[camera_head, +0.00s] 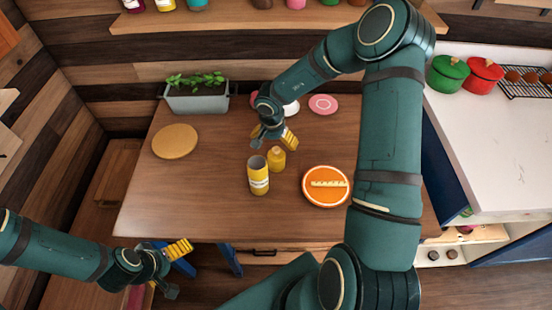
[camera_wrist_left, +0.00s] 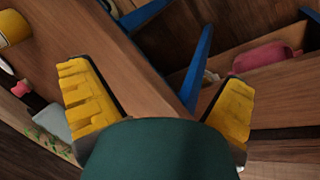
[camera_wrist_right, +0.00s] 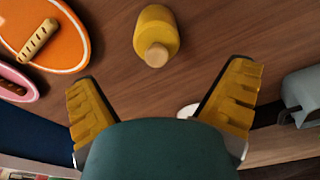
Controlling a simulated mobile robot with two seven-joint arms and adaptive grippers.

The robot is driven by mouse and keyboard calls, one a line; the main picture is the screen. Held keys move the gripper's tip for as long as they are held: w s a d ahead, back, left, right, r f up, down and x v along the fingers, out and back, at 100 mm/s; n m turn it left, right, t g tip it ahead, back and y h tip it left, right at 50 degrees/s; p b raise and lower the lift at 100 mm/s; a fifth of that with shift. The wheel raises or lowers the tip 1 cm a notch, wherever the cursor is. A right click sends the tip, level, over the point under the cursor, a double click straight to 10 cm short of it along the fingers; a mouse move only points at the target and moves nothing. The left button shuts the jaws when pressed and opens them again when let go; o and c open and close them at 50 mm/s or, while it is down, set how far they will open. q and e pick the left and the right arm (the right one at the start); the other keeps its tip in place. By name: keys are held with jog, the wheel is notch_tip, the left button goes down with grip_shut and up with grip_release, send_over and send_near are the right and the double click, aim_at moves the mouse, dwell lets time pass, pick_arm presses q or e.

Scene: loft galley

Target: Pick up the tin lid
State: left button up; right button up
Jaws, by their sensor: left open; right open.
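A yellow tin (camera_head: 258,180) with a pale label and a dark open top stands on the wooden table. Just behind it is a shorter yellow piece (camera_head: 277,160) with a narrower knob-like top, also in the right wrist view (camera_wrist_right: 156,30). I cannot tell whether this piece is the tin lid; a white round thing (camera_head: 291,108), partly hidden by my right arm, is also unclear. My right gripper (camera_head: 275,140) is open and empty, above the table just behind the yellow piece. My left gripper (camera_head: 178,268) is open and empty, beyond the table's front edge.
An orange plate (camera_head: 312,198) holding a yellow bar, a tan round board (camera_head: 175,141), a pink plate (camera_head: 323,104) and a grey planter (camera_head: 197,102) are on the table. The left front of the table is clear.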

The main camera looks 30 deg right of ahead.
aim_at(276, 156)
notch_tip(276, 156, down, 3)
jog(key=shift+w+d+f+b, duration=0.1)
jog(key=shift+b, duration=0.25)
jog(key=f, duration=0.1)
jog(key=f+b, duration=0.1)
jog(key=f, duration=0.1)
jog(key=f+b, duration=0.1)
jog(key=f, duration=0.1)
jog(key=shift+d, duration=0.3)
jog(key=shift+c, duration=0.3)
jog(key=c, duration=1.2)
